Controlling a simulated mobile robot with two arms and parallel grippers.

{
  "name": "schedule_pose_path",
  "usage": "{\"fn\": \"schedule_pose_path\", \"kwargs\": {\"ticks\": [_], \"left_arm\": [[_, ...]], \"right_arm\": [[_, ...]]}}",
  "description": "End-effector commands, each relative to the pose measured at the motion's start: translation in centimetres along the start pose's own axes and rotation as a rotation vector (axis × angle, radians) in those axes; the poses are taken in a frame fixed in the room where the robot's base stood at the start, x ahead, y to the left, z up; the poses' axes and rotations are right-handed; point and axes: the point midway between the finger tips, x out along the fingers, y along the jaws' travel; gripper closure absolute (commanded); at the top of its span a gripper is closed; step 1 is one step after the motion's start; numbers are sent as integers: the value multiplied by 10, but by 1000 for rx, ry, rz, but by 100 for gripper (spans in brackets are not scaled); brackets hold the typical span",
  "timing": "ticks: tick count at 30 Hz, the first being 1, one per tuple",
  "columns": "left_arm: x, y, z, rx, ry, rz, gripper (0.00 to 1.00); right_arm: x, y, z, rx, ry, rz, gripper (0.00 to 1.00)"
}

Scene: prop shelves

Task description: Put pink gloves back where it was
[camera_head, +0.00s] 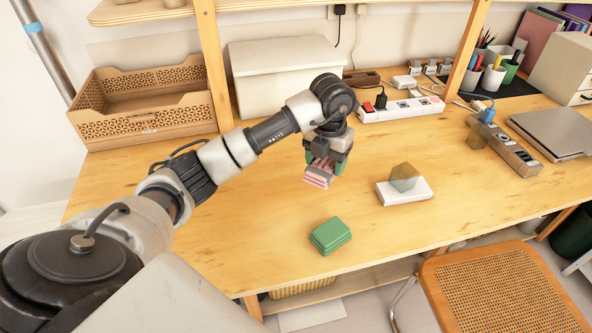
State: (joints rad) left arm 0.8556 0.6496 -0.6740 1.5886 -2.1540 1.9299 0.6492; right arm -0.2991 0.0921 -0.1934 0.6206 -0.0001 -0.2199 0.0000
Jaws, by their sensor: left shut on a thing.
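The pink gloves (318,178) look like a small folded pink stack. They are held in my left gripper (323,163), which points down above the wooden desk (250,215). The gripper is shut on them, and its fingers partly hide them. A green patch shows just behind the gripper; I cannot tell what it is. A green folded stack (330,236) lies on the desk below and nearer to me. My right gripper is not in view.
A white block with a brownish translucent piece on it (404,190) sits to the right. A tan perforated tray (145,104), a white box (283,75) and a power strip (400,107) line the back. A chair (505,290) stands at front right. The desk's front middle is mostly clear.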

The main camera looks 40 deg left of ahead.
Motion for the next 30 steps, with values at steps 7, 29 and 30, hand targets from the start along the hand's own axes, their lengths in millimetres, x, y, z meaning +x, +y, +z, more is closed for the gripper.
{"fn": "schedule_pose_path", "kwargs": {"ticks": [7, 29, 30], "left_arm": [[28, 47, -7, -5, 2, 1, 56], [74, 56, -8, -3, -1, 1, 56], [75, 56, -8, -3, -1, 1, 56]], "right_arm": [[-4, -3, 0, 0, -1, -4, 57], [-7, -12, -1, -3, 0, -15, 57], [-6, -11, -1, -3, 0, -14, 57]]}}
